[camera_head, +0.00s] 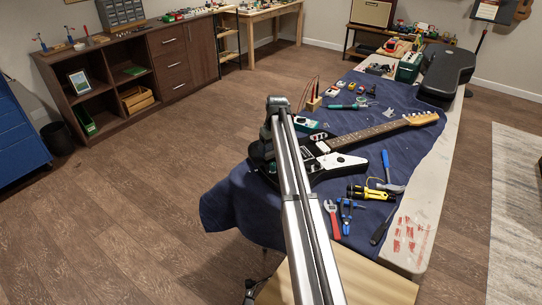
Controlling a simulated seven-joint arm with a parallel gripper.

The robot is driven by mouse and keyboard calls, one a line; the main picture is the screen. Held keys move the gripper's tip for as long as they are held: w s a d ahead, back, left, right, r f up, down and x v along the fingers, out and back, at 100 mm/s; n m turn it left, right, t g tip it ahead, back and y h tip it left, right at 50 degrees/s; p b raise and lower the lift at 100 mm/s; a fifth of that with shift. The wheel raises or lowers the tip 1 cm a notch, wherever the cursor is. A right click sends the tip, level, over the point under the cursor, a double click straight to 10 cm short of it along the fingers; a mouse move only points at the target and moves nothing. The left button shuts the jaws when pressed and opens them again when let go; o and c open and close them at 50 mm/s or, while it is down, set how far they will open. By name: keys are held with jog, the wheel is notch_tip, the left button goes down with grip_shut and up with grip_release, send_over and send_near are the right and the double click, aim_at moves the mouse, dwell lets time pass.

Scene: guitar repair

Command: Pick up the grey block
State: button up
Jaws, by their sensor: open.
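I cannot make out a grey block for certain among the small items in view. My arm reaches up from the bottom centre over the near part of the workbench. My gripper (266,148) hangs at its far end, by the left side of a black and white electric guitar (322,156). It is open, but its fingertips are small and partly hidden by my arm. I see nothing held in it. My arm also covers part of the guitar body and of the cloth.
A dark blue cloth (232,205) covers much of the bench. Red pliers (332,218), a yellow and black flashlight (368,193) and a blue-handled hammer (387,168) lie right of my arm. A black guitar case (447,73) lies at the far right. Small boxes and tools crowd the far end.

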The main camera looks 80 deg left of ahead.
aim_at(271, 153)
jog(key=shift+a+f, duration=0.2)
jog(key=shift+f, duration=0.9)
jog(key=c, duration=0.9)
jog(key=shift+r, duration=0.15)
notch_tip(271, 153, up, 10)
